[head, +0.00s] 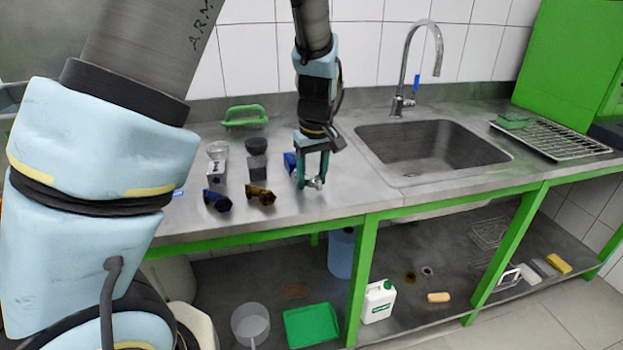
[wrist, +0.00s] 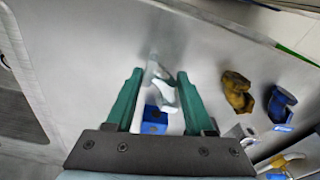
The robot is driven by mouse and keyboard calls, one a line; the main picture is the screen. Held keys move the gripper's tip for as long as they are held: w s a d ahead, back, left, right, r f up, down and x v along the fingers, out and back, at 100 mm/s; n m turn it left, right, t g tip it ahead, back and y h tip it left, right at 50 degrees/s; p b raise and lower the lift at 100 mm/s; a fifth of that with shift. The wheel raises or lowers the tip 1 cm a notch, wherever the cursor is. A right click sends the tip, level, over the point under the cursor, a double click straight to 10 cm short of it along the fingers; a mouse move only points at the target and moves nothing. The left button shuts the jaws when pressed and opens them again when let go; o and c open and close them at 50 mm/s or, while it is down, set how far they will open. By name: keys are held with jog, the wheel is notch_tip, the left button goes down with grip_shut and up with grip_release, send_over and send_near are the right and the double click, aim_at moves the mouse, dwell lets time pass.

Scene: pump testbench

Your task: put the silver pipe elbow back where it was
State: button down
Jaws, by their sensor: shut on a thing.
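The silver pipe elbow (head: 314,183) is between the green fingertips of my gripper (head: 311,179), low over the steel counter, left of the sink. In the wrist view my gripper (wrist: 160,76) also has the pale silver elbow (wrist: 164,95) between its fingers, and it is shut on it. I cannot tell whether the elbow touches the counter. A blue block (head: 290,161) stands just behind and left of the fingers. In the wrist view the blue block (wrist: 154,119) shows between the fingers, closer to the palm, partly hidden.
A bronze-yellow elbow (head: 260,195) and a dark blue elbow (head: 217,200) lie left of my gripper. The front counter strip is clear.

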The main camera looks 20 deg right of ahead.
jog(key=shift+f, duration=0.55)
jog(key=shift+c, duration=1.2)
grip_release()
jog(key=shift+f, duration=0.1)
notch_tip(320, 180, up, 12)
jog(key=s+b, duration=0.1)
jog(key=shift+s, duration=0.25)
jog(key=s+a+f, duration=0.1)
jog(key=a+f, duration=0.1)
jog(key=a, duration=0.7)
jog(key=s+a+f+m, duration=0.1)
jog(key=s+a+f, duration=0.1)
jog(key=a, duration=0.8)
jog(key=s+a+f+m, duration=0.1)
jog(key=a+f, duration=0.1)
jog(key=a, duration=0.8)
jog(key=shift+s+f, duration=0.3)
